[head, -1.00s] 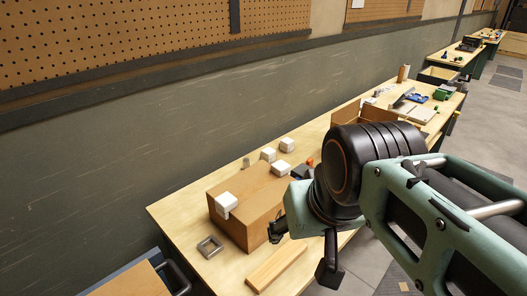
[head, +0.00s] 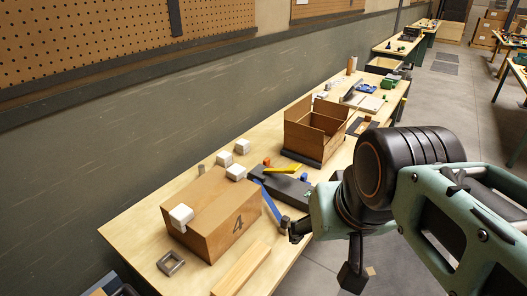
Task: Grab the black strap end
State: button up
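My gripper (head: 325,254) is at the lower right, its two dark fingers spread apart with nothing visible between them. It is over the front edge of the wooden workbench (head: 135,236), right of a cardboard box marked 4 (head: 240,222). A dark grey block (head: 288,190) lies on the bench up and left of the gripper. A blue strip (head: 270,204) lies between that block and the cardboard box. I cannot make out a black strap end for certain. My arm hides part of the bench's right edge.
White blocks (head: 236,172) stand on and behind the cardboard box. A yellow-handled tool (head: 282,169) lies near the grey block. An open wooden box (head: 316,130) stands farther back. A metal square frame (head: 171,263) and a wood plank (head: 240,270) lie in front.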

aim_at(285, 222)
jog(key=i+l+u, duration=0.15)
jog(key=k+l, duration=0.1)
jog(key=i+l, duration=0.45)
jog(key=l, duration=0.15)
jog(key=i+l, duration=0.5)
jog(key=l+u, duration=0.2)
jog(key=u, duration=1.3)
jog(key=i+l, duration=0.1)
